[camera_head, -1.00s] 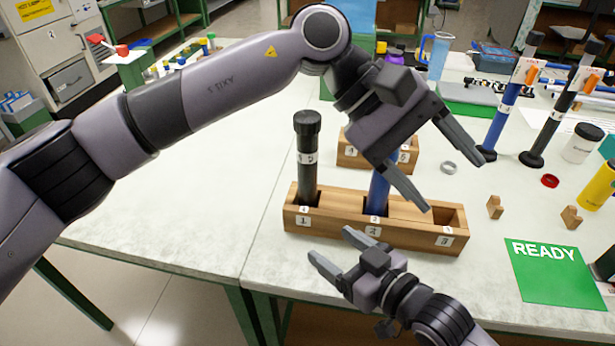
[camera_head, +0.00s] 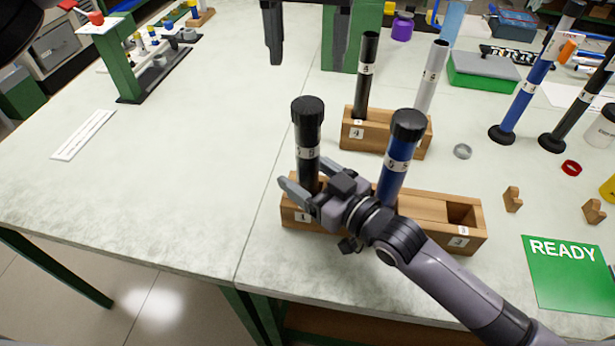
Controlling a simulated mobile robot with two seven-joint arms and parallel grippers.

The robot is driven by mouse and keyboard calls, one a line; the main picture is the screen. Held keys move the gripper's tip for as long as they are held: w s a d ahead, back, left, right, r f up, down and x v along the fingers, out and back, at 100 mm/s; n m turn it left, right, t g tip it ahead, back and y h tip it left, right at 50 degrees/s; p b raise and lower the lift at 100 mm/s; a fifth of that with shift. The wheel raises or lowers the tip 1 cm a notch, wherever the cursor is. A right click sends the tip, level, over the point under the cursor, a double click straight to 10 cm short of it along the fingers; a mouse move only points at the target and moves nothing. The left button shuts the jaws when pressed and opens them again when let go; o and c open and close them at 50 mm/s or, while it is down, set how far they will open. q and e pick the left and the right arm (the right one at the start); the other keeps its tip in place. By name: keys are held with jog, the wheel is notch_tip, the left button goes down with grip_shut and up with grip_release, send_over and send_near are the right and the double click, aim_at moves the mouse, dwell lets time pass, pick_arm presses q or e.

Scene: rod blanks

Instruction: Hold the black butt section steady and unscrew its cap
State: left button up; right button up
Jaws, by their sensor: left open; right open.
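The black butt section (camera_head: 307,158) stands upright in slot 1 of the front wooden rack (camera_head: 405,232), with a ribbed black cap (camera_head: 307,110) on top. My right gripper (camera_head: 304,174) is open at the lower part of the butt section, above the rack. Its fingers lie on either side of the section in the picture; contact cannot be told. My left gripper (camera_head: 306,62) is open and empty, its dark fingers pointing down at the top edge, farther back than the cap. Its body is out of view.
A blue capped section (camera_head: 395,165) stands close to the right wrist in slot 2; slot 3 is empty. A rear rack (camera_head: 395,138) holds a black tube and a whitish tube. A green READY mat (camera_head: 570,285) lies right.

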aim_at(308, 104)
jog(key=shift+x, duration=0.85)
grip_shut()
pick_arm(q)
jog(key=m, duration=0.4)
jog(key=shift+m, duration=0.3)
jog(key=shift+f, duration=4)
